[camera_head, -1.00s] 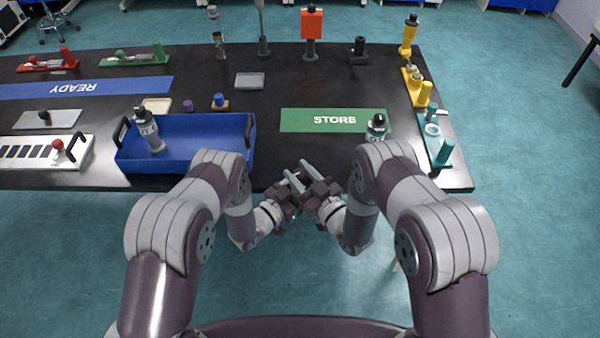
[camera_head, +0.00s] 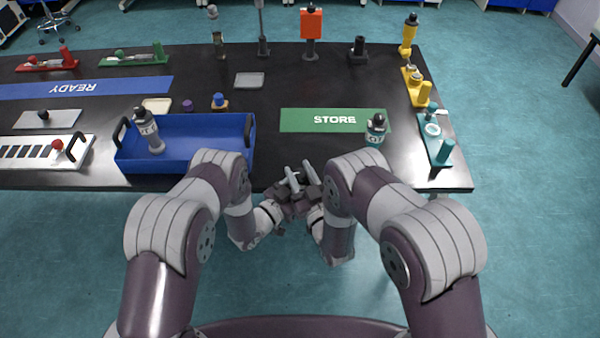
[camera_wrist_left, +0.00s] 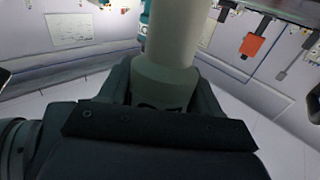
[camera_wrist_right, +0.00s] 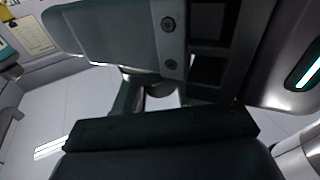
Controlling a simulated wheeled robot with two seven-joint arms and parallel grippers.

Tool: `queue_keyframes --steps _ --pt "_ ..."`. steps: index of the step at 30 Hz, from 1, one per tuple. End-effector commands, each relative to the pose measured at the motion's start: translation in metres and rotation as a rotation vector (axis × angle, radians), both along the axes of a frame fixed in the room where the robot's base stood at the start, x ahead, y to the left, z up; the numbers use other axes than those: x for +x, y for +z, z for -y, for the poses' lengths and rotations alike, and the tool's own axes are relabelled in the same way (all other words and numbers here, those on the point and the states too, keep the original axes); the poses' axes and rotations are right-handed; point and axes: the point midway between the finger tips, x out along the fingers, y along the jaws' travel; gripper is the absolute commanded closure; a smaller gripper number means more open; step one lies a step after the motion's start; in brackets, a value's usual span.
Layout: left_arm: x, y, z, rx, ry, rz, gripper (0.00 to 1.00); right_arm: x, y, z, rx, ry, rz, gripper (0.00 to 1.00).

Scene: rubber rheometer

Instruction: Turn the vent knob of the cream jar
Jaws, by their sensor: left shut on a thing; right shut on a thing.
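My left gripper (camera_head: 284,196) and right gripper (camera_head: 311,190) meet in front of the table's near edge in the head view. In the left wrist view a pale cylinder with a wider collar, apparently the cream jar (camera_wrist_left: 170,75), stands between the left jaws, which are shut on it. In the right wrist view the right jaws are shut on a small, dark, rounded piece (camera_wrist_right: 161,97), apparently the vent knob. It is mostly hidden by the jaws, so its angle cannot be read. Two pale rods show above the grippers in the head view.
A blue tray (camera_head: 190,165) with a grey bottle (camera_head: 148,132) stands on the left of the black table. A teal-based bottle (camera_head: 376,130) stands at the right end of the green STORE mat (camera_head: 300,121). The table's near middle is clear.

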Motion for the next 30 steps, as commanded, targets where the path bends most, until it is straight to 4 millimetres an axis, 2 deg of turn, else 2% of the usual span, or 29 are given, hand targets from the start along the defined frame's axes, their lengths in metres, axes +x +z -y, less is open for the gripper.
queue_keyframes --steps 1,3,20,25,30 --pt "-0.0001 0.0001 0.0004 0.0 -0.001 0.0 0.72 0.0003 0.0007 -0.0005 0.001 0.001 0.002 0.58" --pt "-0.0002 0.0 0.0005 0.0 -0.001 0.0 0.72 0.0002 0.0007 -0.0007 0.001 0.002 0.002 0.41" --pt "0.0008 0.0011 0.0001 -0.001 0.0 0.003 0.72 -0.0001 -0.0008 0.0004 -0.002 0.01 -0.003 0.41" --pt "0.0011 0.0014 -0.0001 -0.002 0.001 0.004 0.72 0.0016 -0.0008 0.0021 -0.012 0.119 -0.012 0.41" --pt "0.0011 0.0015 0.0 -0.002 0.001 0.004 0.72 0.0024 -0.0005 0.0032 -0.034 0.338 -0.029 0.41"
